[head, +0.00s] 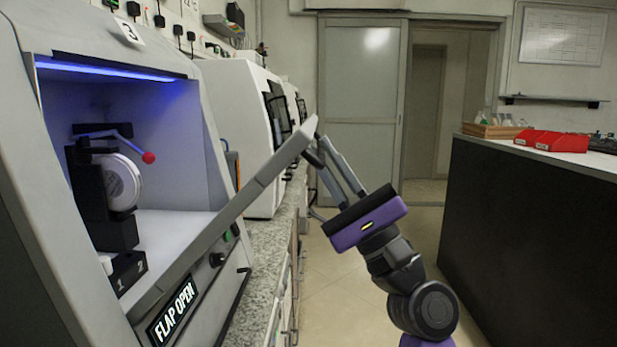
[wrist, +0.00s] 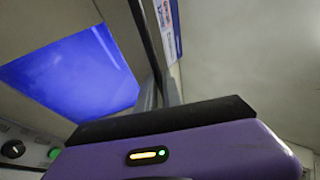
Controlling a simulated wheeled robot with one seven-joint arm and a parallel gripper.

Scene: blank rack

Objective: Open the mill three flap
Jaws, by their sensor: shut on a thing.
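The mill marked 3 (head: 20,55) stands at the left in the head view. Its grey flap (head: 240,202) is tilted outward and slopes up from the front of the mill, leaving the blue-lit chamber (head: 170,130) exposed. A display (head: 173,313) on the mill reads "FLAP OPEN". My gripper (head: 318,150) is shut on the upper outer end of the flap; the exact contact is partly hidden. In the wrist view, the gripper fingers (wrist: 160,95) meet the flap edge, with the blue-lit area to their left.
Inside the chamber are a round white disc (head: 122,182) and a lever with a red knob (head: 149,157). More white machines (head: 235,110) line the granite counter (head: 265,250). A dark counter (head: 540,230) with red bins (head: 551,141) stands right. The floor between is clear.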

